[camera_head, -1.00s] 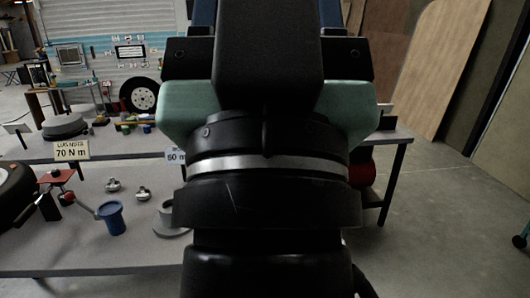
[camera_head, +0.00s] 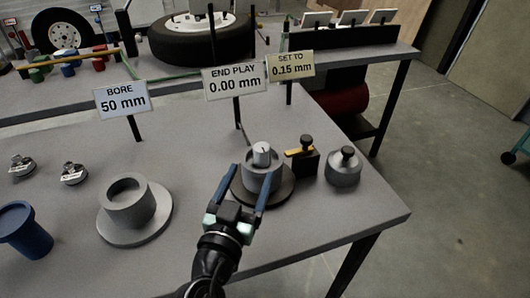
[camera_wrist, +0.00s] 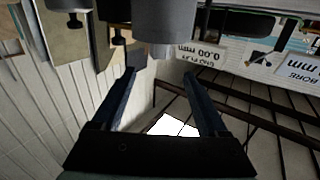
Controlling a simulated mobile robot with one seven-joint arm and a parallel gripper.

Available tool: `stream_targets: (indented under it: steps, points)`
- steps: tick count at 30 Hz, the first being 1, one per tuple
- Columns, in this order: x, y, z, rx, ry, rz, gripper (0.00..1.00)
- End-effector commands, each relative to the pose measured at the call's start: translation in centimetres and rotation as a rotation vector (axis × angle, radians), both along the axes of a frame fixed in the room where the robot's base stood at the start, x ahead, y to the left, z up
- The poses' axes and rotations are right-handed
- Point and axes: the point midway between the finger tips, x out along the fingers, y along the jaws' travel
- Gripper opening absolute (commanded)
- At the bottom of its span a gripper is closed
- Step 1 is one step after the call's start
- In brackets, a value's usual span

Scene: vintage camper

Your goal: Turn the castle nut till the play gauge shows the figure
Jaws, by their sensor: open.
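The end play gauge sign (camera_head: 237,80) reads 0.00 mm. The tag beside it (camera_head: 291,65) says set to 0.15 mm. Below them a grey hub (camera_head: 258,178) stands on a dark round base (camera_head: 243,196), with a light grey cap-like piece, likely the castle nut (camera_head: 262,153), on top. My gripper (camera_head: 250,176) is open, its two blue fingers on either side of the hub in the head view. The wrist view is upside down and shows the open fingers (camera_wrist: 160,78) with a grey cylinder (camera_wrist: 165,22) beyond the tips. Contact cannot be told.
A dark block with a brass bar (camera_head: 302,160) and a grey knobbed weight (camera_head: 344,167) stand close to the right. A grey bored hub (camera_head: 128,208), a blue cup (camera_head: 24,230) and a bore 50 mm sign (camera_head: 122,100) are left. The table's right edge is near.

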Motion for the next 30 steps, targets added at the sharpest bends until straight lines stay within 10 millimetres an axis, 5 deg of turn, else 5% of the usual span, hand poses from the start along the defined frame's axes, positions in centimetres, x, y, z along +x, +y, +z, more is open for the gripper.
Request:
stream_targets:
  steps: [5,21,30]
  points:
    - [1.1,-0.2,-0.8,-0.004,0.006,-0.002,0.76]
    - [10.2,-2.8,-0.7,-0.005,0.006,-0.002,0.76]
    - [12.2,-3.4,-0.8,-0.002,0.006,-0.002,0.76]
